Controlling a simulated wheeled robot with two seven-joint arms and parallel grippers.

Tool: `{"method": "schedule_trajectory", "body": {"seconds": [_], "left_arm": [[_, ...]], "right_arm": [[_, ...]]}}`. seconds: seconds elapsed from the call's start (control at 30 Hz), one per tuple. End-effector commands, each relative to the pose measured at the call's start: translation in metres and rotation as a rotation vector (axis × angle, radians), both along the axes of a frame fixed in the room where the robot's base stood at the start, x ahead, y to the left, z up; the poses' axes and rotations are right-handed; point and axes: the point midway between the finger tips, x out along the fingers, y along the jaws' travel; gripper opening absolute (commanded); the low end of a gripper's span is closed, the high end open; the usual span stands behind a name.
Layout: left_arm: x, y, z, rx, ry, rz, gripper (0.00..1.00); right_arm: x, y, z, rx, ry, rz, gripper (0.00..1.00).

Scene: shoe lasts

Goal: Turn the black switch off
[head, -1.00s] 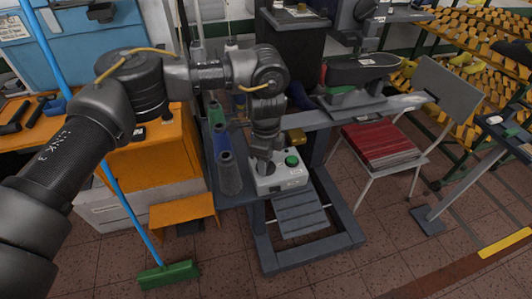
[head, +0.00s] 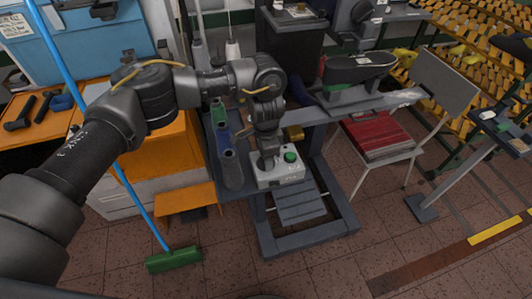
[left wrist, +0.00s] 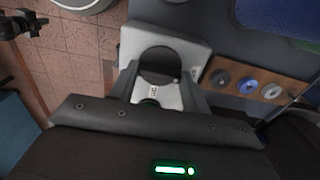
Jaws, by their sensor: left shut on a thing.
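The light grey switch box (head: 280,177) sits on the grey bench's front end, with a round green button (head: 290,156) on top. My left gripper (head: 266,162) points down onto the box, left of the green button. It hides the black switch in the head view. In the left wrist view, the round black switch (left wrist: 158,63) lies between the two fingers of my left gripper (left wrist: 158,78), which are shut on it. The pale box (left wrist: 190,55) shows around it. The switch's exact setting cannot be read. My right gripper is not in view.
Thread cones (head: 230,168) stand close left of the box. A grey pedal (head: 300,205) is below it. An orange step stool (head: 186,202) and a green broom (head: 173,260) are at left. The front floor is clear.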

Motion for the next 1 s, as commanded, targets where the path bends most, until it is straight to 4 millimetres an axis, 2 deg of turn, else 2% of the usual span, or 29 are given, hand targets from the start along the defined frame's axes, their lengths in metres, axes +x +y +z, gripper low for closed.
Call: {"method": "schedule_trajectory", "body": {"seconds": [0.43, 0.47, 0.6, 0.87, 1.0], "left_arm": [[0.0016, 0.0002, 0.0016, -0.001, -0.004, 0.012, 0.24], [0.0016, 0.0002, 0.0017, -0.002, -0.004, 0.011, 0.51], [0.0013, 0.0000, 0.0012, -0.001, -0.003, 0.010, 0.69], [0.0007, -0.0001, 0.0008, -0.001, -0.001, 0.008, 0.69], [0.0015, 0.0000, 0.0101, -0.001, -0.004, 0.006, 0.69]], "right_arm": [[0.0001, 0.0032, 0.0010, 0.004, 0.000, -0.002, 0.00], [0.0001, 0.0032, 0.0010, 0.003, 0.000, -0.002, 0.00], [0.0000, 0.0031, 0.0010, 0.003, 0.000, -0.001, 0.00], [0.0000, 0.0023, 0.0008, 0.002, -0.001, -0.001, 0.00], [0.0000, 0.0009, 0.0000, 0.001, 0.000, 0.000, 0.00]]}}
